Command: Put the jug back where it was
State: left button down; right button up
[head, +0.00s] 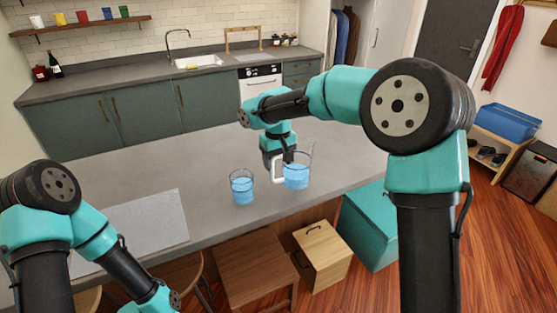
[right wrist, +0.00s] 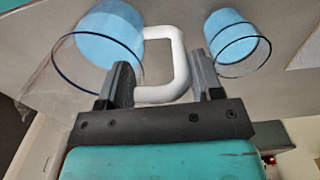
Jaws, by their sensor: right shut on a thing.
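The jug (head: 297,178) is clear, holds blue liquid and has a white handle. It is upright at the island counter, near its front edge; I cannot tell whether its base touches the top. My right gripper (head: 279,158) reaches down from above and is shut on the handle (head: 277,172). In the right wrist view the white handle (right wrist: 181,60) passes between the fingers, with the jug (right wrist: 98,48) on the left. A glass (head: 241,188) of blue liquid stands just left of the jug; it also shows in the right wrist view (right wrist: 238,45). My left gripper is out of view.
The grey island counter (head: 120,170) is mostly clear, with a pale mat (head: 135,228) on its left part. Stools (head: 255,270), a wooden box (head: 322,253) and a teal box (head: 370,228) stand below its front edge. A sink (head: 198,62) is in the back counter.

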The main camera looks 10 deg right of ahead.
jog(key=w, duration=0.2)
jog(key=w+d, duration=0.1)
jog(key=w, duration=0.2)
jog(key=shift+w+d+f, duration=0.1)
jog(key=shift+w+f, duration=0.1)
jog(key=shift+w, duration=0.1)
jog(key=shift+w+f, duration=0.2)
jog(key=shift+f, duration=0.7)
jog(key=shift+w+f, duration=0.15)
jog(key=shift+f, duration=0.9)
jog(key=o, duration=1.5)
jog(key=shift+o, duration=0.2)
notch_tip(320, 180, up, 12)
